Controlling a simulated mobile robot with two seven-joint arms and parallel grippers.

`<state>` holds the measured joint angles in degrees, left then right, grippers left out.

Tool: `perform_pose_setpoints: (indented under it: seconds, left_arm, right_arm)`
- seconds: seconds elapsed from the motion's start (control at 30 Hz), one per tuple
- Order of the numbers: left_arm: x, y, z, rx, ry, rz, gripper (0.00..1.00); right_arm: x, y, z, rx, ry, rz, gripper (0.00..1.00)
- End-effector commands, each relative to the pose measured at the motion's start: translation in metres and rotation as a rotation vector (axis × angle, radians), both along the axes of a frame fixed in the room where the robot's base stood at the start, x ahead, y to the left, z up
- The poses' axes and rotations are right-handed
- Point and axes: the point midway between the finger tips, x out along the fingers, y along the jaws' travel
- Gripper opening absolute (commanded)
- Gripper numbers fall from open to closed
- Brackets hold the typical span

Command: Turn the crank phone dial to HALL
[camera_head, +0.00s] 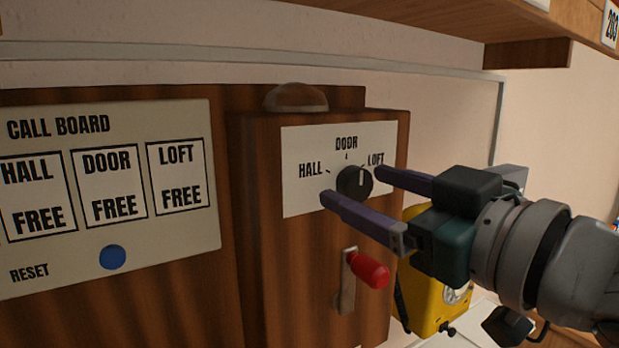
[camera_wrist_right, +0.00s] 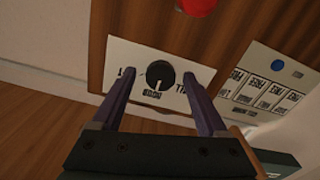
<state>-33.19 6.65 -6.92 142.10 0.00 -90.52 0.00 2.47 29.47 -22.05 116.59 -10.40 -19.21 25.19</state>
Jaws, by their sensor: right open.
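The crank phone's round black dial (camera_head: 354,182) sits on a white label plate (camera_head: 300,150) marked HALL, DOOR and LOFT. Its white mark points upward, about toward DOOR. In the right wrist view the dial (camera_wrist_right: 160,75) appears upside down, its mark toward the DOOR word. My right gripper (camera_head: 350,183) is open, with one purple finger on each side of the dial. In the wrist view there are gaps between the fingers and the dial; I cannot tell how far in front of the plate the tips are. My left gripper is not in view.
A red-handled crank (camera_head: 368,270) sticks out below the dial. The call board (camera_head: 110,190) at left shows HALL, DOOR and LOFT as FREE, with a blue reset button (camera_head: 112,257). A yellow phone (camera_head: 425,300) is behind my right gripper. A wooden shelf (camera_head: 450,25) overhangs above.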

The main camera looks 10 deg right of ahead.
Motion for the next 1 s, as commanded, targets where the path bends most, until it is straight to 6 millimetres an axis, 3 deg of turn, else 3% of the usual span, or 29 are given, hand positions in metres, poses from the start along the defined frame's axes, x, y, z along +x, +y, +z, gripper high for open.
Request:
perform_pose_setpoints:
  seconds: [0.37,1.0]
  left_arm:
    - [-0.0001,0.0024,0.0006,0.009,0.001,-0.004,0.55]
    - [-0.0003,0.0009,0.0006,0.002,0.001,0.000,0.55]
  right_arm:
    - [0.0041,0.0018,-0.0005,0.000,0.001,0.001,0.74]
    - [0.0038,0.0017,-0.0005,0.000,0.001,0.001,0.02]
